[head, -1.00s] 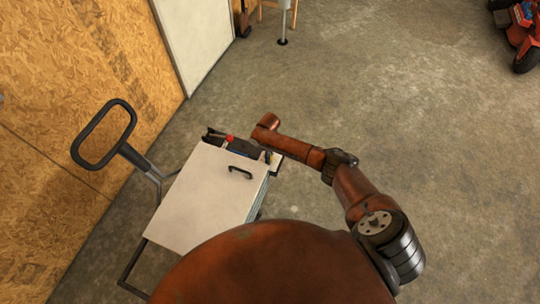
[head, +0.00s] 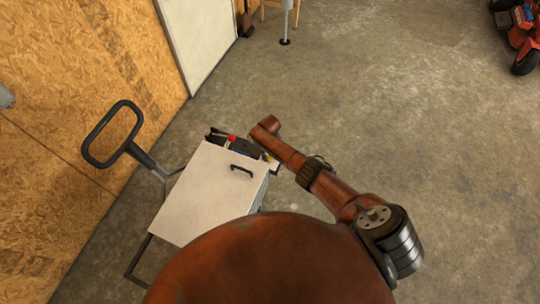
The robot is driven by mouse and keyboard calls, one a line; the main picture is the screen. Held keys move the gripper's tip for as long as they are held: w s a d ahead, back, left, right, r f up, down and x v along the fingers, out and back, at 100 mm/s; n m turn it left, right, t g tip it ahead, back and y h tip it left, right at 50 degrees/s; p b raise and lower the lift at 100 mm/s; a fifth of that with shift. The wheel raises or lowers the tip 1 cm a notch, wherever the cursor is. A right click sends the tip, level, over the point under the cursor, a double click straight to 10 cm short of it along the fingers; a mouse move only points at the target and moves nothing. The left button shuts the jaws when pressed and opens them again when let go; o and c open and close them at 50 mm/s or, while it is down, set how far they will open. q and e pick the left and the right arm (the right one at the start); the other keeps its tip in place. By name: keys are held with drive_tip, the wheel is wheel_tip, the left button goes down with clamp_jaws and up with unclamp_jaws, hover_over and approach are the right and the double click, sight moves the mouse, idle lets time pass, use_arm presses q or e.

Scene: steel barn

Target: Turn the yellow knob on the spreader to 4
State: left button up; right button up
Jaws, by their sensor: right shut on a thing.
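The spreader is a cart with a pale flat lid (head: 205,195), seen from above at left centre, with a black grip on the lid. At its far right corner a small yellow spot shows, which I take to be the yellow knob (head: 269,158). My right arm reaches in from the lower right, its wrist bent beside that corner. My right gripper (head: 262,154) is small and dark there and is shut on the knob, though its fingertips are mostly hidden. The dial numbers are too small to read. My left gripper is not in view.
A dark unit with a red button (head: 232,138) sits along the spreader's far edge. Its black loop handle (head: 113,134) stands out left, near the wood-panel wall (head: 60,90). A red machine (head: 522,35) stands far right. The concrete floor to the right is clear.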

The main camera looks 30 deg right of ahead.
drive_tip(key=m+p, duration=0.1)
drive_tip(key=m, duration=0.4)
drive_tip(key=shift+r+m, duration=0.1)
drive_tip(key=shift+m, duration=0.2)
drive_tip(key=shift+w+m, duration=0.1)
drive_tip(key=shift+m, duration=1.8)
drive_tip(key=shift+d, duration=0.1)
drive_tip(key=o, duration=1.1)
drive_tip(key=shift+o, duration=0.2)
drive_tip(key=shift+a+r, duration=0.2)
drive_tip(key=shift+r, duration=0.35)
wheel_tip(320, 180, up, 11)
drive_tip(key=shift+d, duration=0.15)
